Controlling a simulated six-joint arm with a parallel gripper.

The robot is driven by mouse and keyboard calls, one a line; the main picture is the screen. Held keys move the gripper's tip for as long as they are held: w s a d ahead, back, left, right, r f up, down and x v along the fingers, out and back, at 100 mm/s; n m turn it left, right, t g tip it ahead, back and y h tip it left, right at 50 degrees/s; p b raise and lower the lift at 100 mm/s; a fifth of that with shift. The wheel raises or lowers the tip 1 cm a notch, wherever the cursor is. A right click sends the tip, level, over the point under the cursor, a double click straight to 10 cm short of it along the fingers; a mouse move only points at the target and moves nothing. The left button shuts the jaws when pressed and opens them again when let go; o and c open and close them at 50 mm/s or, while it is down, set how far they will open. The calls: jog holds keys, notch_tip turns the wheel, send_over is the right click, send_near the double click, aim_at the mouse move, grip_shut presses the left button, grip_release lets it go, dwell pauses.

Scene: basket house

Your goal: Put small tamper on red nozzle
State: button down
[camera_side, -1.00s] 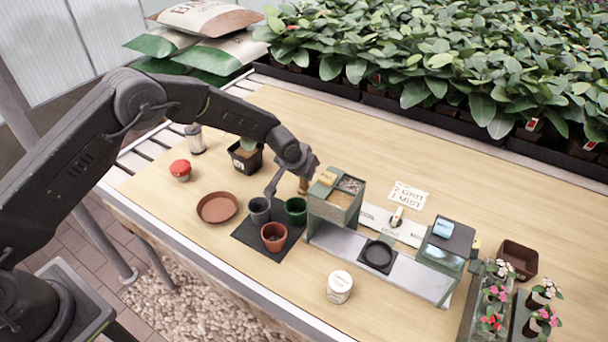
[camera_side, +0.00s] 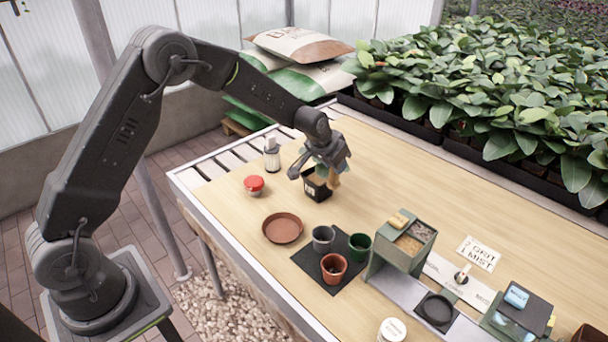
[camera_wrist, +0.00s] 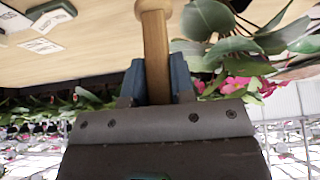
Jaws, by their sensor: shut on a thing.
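My gripper (camera_side: 328,172) is shut on the small tamper, a light wooden rod (camera_side: 335,181). In the wrist view the tamper (camera_wrist: 156,52) stands between the blue finger pads of my gripper (camera_wrist: 158,82), with a wider end at the top of the picture. In the side view the gripper overlaps the black square pot (camera_side: 315,192); whether they touch I cannot tell. The red nozzle looks like the red domed piece (camera_side: 254,183) on a pale base, on the table to the left, apart from the gripper. The tamper's lower part is partly hidden.
A white-and-grey bottle (camera_side: 272,156) stands behind the red piece. A terracotta saucer (camera_side: 283,228), grey cup (camera_side: 323,239), green cup (camera_side: 359,247) and terracotta pot (camera_side: 333,268) are nearer the front. A green bin (camera_side: 402,246) stands at right. Leafy plants line the back.

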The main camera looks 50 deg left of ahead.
jog(key=s+a+r+n+g+y, duration=0.15)
jog(key=s+a+n, duration=0.25)
jog(key=s+a, duration=0.45)
jog(key=s+a+r+n+g+y, duration=0.1)
jog(key=s+a+r+n+y, duration=0.3)
jog(key=a, duration=0.7)
jog(key=s+a+r+n+g, duration=0.1)
jog(key=s+a+n, duration=0.5)
jog(key=a, duration=0.4)
send_over(253, 178)
notch_tip(253, 178, down, 7)
jog(key=shift+m, duration=0.3)
jog(key=shift+f, duration=2.1)
jog(key=shift+f, duration=0.15)
jog(key=c, duration=1)
grip_release()
jog(key=shift+o, duration=0.2)
